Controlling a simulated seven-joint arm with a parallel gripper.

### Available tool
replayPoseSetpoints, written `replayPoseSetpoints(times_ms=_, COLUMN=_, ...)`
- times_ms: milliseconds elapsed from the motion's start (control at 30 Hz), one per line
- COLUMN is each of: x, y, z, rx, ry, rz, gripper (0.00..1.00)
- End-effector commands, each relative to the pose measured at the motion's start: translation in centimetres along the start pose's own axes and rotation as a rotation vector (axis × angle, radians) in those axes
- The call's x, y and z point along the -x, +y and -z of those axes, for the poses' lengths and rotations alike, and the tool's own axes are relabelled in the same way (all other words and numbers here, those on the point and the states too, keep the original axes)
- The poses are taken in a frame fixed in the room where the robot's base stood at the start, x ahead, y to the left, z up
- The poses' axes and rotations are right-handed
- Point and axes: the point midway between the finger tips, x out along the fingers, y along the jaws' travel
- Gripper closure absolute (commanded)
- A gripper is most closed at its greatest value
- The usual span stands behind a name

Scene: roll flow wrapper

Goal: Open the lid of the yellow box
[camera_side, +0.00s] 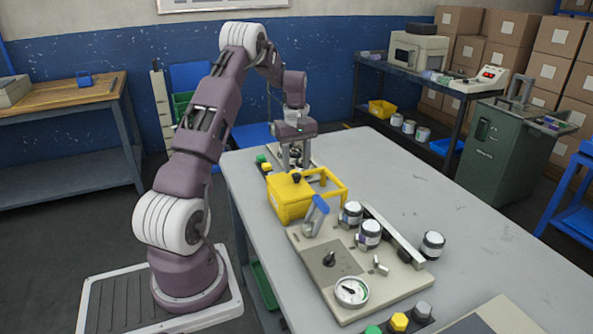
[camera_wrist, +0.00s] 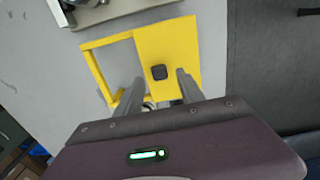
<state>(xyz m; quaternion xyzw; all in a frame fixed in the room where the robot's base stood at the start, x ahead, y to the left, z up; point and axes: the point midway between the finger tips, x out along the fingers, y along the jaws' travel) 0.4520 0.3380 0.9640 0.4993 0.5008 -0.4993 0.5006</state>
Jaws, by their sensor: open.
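The yellow box (camera_side: 287,204) sits on the grey table behind the control panel, with a dark knob (camera_side: 297,178) on its top. A yellow open frame (camera_side: 342,187) joins it on the right. In the wrist view the yellow box (camera_wrist: 180,44) shows from above, with the dark knob (camera_wrist: 158,72) on its lid and the frame (camera_wrist: 92,66) to the left. Whether the fingers touch the box cannot be told.
A beige panel (camera_side: 315,260) with a blue-handled lever (camera_side: 320,204), a gauge (camera_side: 352,291) and rollers stands in front of the box. A separate roller (camera_side: 432,245) stands to the right. Coloured buttons lie behind the box. The table's right side (camera_side: 420,190) is clear.

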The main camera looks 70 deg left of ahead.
Motion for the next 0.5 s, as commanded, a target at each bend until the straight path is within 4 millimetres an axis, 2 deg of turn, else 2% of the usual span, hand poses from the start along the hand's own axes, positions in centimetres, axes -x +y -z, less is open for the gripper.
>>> replayPoseSetpoints(times_ms=100, x=-1.8, y=0.0, z=-0.1, rx=-0.002, ry=-0.001, rz=0.001, gripper=0.55)
replayPoseSetpoints(times_ms=200, x=-2.6, y=0.0, z=-0.1, rx=-0.003, ry=0.000, rz=0.000, gripper=0.55)
replayPoseSetpoints(times_ms=433, x=-2.7, y=0.0, z=-0.1, rx=-0.004, ry=0.002, rz=-0.001, gripper=0.55)
replayPoseSetpoints(times_ms=500, x=-2.7, y=0.0, z=-0.1, rx=-0.004, ry=0.001, rz=-0.001, gripper=0.66)
